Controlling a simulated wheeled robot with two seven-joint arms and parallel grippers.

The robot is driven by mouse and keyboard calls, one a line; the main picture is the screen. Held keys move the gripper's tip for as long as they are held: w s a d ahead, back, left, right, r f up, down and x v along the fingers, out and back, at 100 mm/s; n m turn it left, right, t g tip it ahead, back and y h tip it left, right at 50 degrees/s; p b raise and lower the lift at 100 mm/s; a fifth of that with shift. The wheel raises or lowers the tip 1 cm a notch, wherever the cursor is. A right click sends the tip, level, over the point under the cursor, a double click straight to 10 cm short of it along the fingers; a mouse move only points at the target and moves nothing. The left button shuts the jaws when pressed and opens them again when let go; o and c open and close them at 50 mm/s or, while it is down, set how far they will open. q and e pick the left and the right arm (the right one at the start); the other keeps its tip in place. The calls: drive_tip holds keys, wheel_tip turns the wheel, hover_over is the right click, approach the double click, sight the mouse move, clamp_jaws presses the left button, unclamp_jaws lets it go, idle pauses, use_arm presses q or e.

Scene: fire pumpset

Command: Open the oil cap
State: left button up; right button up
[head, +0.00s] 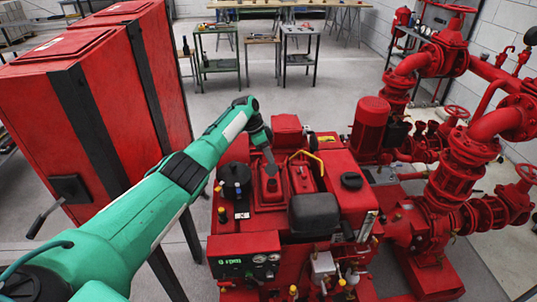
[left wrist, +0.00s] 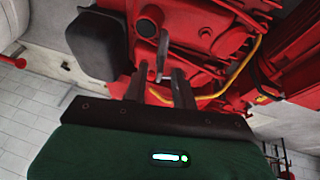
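The red engine of the pumpset (head: 266,222) stands in the middle of the head view. My left gripper (head: 270,168) reaches down over its top from the left arm, just above a raised red part (head: 271,188). In the left wrist view my left gripper (left wrist: 159,75) shows two dark fingers standing apart. A thin grey upright piece (left wrist: 162,55) shows between or just beyond the fingertips; I cannot tell whether they touch it. A round black cap (left wrist: 147,27) shows past them on red metal. A black cap (head: 351,180) sits on the engine's right side. I cannot tell which is the oil cap. My right gripper is not in view.
A black rounded housing (head: 314,212) sits close in front of the gripper, and a yellow hose (head: 308,158) lies to its right. Red pipes and valves (head: 470,155) stand at right. A tall red cabinet (head: 95,95) stands at left.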

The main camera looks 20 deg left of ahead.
use_arm(q)
drive_tip(key=b+v, duration=0.3)
drive_tip(key=v, duration=1)
drive_tip(key=shift+r, duration=0.4)
drive_tip(key=shift+s+a+f, duration=0.1)
